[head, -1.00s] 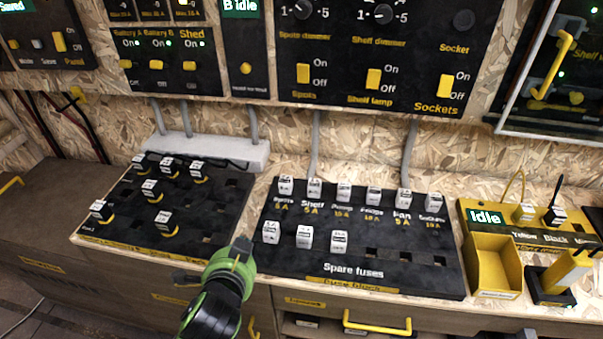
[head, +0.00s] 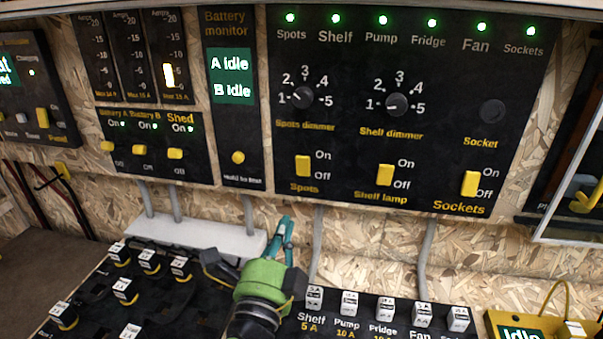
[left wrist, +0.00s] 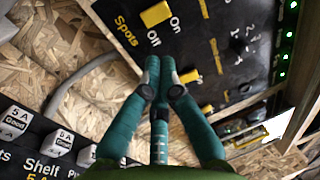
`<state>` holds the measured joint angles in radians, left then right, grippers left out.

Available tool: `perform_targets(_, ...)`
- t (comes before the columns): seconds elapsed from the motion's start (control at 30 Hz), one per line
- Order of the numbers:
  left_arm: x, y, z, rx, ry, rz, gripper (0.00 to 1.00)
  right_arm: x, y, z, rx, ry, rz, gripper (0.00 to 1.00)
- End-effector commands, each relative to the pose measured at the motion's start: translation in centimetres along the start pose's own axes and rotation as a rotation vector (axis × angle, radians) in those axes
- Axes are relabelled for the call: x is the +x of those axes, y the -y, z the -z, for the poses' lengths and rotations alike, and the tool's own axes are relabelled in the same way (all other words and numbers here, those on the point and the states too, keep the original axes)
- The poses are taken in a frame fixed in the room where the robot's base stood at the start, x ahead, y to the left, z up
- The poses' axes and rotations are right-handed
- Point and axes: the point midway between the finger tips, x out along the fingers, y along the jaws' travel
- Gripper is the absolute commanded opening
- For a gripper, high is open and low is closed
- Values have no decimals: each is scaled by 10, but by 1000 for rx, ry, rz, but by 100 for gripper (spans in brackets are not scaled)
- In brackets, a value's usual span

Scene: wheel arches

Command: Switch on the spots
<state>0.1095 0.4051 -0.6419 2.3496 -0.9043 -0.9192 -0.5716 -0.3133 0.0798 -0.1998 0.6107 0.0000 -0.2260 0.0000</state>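The yellow Spots switch (head: 302,166) is on the black panel in the head view, beside its On and Off labels. I cannot tell which way it is tipped. It also shows at the top of the left wrist view (left wrist: 155,14). The Spots dimmer knob (head: 303,97) is above it, with its mark near 1. My left gripper (head: 286,228) is below the switch and apart from it in the head view, pointing up at the panel. In the left wrist view its teal fingertips (left wrist: 160,62) are together and empty. My right gripper is not in view.
The Shelf lamp switch (head: 384,175) and Sockets switch (head: 470,184) are to the right. Green lights (head: 383,20) glow along the panel's top. A white conduit box (head: 205,236) and fuse blocks (head: 349,302) lie below. A glass-fronted cabinet (head: 570,215) is at the right.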

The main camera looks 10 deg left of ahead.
Motion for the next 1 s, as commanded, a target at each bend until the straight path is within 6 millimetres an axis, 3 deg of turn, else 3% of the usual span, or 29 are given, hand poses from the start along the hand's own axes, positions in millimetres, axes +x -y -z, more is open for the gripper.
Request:
perform_targets(0.23,14,2,0,-1,2,1,0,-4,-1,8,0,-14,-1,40)
perform_targets(0.47,60,3,-1,0,4,2,0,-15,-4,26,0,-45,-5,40)
perform_targets(0.7,109,3,0,-1,2,0,0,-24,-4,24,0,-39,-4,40)
perform_targets(1.0,138,0,0,-2,1,-2,0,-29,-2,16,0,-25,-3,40)
